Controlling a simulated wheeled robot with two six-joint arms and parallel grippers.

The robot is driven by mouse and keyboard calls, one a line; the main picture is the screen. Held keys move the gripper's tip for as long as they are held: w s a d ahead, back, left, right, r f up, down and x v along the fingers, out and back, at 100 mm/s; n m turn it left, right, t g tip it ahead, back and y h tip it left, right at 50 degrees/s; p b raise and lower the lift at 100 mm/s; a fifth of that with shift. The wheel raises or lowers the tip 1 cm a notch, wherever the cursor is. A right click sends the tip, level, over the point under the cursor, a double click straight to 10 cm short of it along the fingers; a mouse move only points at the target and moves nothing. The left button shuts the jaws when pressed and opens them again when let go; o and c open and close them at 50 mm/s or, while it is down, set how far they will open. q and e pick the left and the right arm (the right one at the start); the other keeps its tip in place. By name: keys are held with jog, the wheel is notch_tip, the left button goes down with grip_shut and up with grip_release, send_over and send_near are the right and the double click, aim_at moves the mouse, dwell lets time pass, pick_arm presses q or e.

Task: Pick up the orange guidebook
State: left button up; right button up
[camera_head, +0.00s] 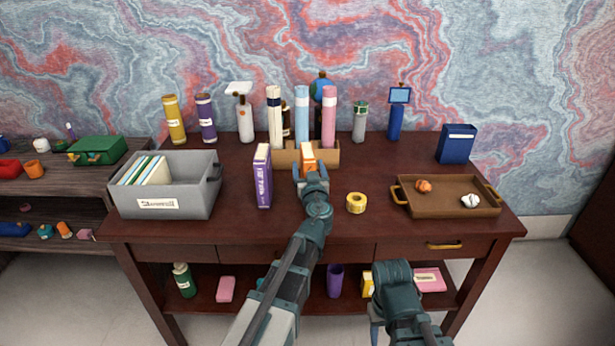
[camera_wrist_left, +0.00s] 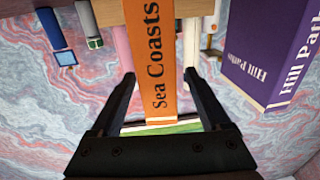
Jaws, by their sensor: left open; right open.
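The orange guidebook (camera_head: 307,151) stands upright near the middle of the desk, in front of the wooden holder. In the left wrist view its spine (camera_wrist_left: 160,70) reads "Sea Coasts" and shows upside-down surroundings. My left gripper (camera_head: 311,178) is at the book, which hides much of its lower part from the head camera. In the left wrist view the open fingers (camera_wrist_left: 158,92) sit on either side of the spine, with gaps visible. My right gripper (camera_head: 376,328) is low at the front, below the desktop, mostly hidden by its own wrist.
A purple book (camera_head: 263,178), "Hill Paths", stands just left of the orange one. Yellow tape (camera_head: 356,203) lies right, a brown tray (camera_head: 450,209) farther right, a grey bin (camera_head: 200,195) left.

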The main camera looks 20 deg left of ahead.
pick_arm(q)
jog(key=x, duration=0.3)
jog(key=shift+w+f, duration=0.1)
jog(key=shift+w, duration=0.1)
jog(key=shift+s, duration=0.1)
grip_shut()
